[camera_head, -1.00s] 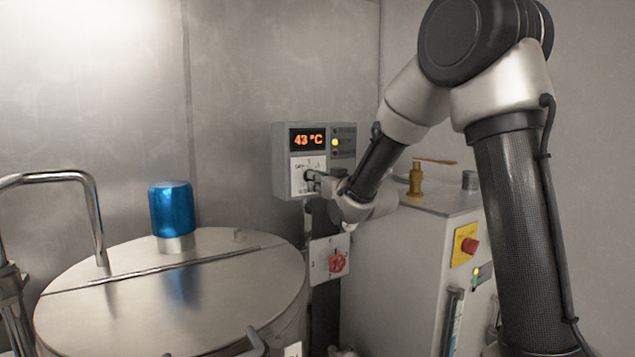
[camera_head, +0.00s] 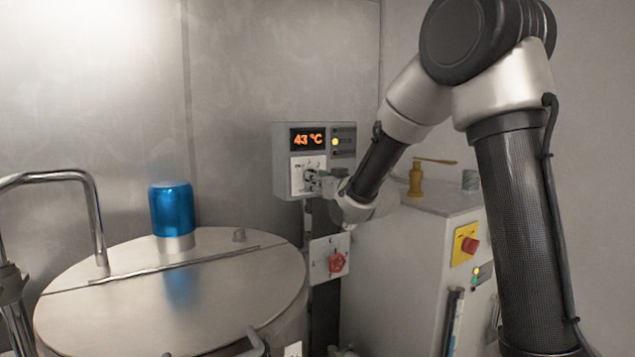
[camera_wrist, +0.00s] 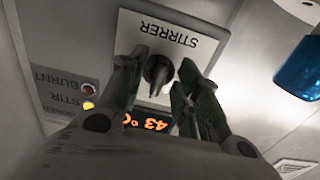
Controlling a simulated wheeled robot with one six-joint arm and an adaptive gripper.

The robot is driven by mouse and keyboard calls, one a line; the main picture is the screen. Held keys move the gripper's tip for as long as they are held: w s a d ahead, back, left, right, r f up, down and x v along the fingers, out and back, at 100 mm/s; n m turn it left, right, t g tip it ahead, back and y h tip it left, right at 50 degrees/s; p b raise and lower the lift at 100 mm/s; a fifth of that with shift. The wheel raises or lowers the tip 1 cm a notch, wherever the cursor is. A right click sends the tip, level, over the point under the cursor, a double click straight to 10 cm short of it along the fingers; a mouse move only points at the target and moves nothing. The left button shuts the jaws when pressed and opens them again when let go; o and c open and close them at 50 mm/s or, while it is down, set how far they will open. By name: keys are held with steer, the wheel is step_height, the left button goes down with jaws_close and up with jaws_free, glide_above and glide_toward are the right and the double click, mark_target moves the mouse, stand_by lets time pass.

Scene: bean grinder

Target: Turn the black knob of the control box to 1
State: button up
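The grey control box (camera_head: 282,160) is on the metal wall, with a lit display reading 43 °C. The black knob (camera_head: 309,177) is on the white plate below the display. In the wrist view the knob (camera_wrist: 157,70) shows on the upside-down STIRRER plate (camera_wrist: 190,35), between my two fingers. My gripper (camera_wrist: 158,78) is open, with a finger on each side of the knob and a visible gap to it. In the head view my gripper (camera_head: 318,181) is right at the knob. The number the knob points to cannot be read.
A red knob (camera_head: 337,262) on a white plate is below the box. A grey cabinet (camera_head: 390,260) stands to the right, with a brass lever (camera_head: 416,180) on top. A round metal vessel (camera_head: 215,290) with a blue lamp (camera_head: 172,210) stands to the left.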

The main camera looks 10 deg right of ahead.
steer(key=v, duration=1.1)
steer(key=shift+s, duration=0.35)
steer(key=shift+d, duration=0.15)
steer(key=s+d+f+g+h, duration=0.2)
steer(key=f+g, duration=0.1)
steer(key=f, duration=0.3)
steer(key=s+d+f+g+h, duration=0.2)
steer(key=f+g, duration=0.1)
steer(key=f, duration=0.4)
steer(key=s+d+f+m+g+h, duration=0.1)
steer(key=s+d+f+m+g, duration=0.2)
steer(key=s, duration=0.6)
steer(key=s+d+r+g, duration=0.2)
steer(key=s+r, duration=0.1)
steer(key=s, duration=0.6)
steer(key=s+d+r+g, duration=0.1)
steer(key=s+r, duration=0.3)
steer(key=s, duration=0.6)
steer(key=shift+d+r+m+g+h, duration=0.3)
steer(key=shift+d+r+g, duration=0.1)
steer(key=shift+d, duration=0.15)
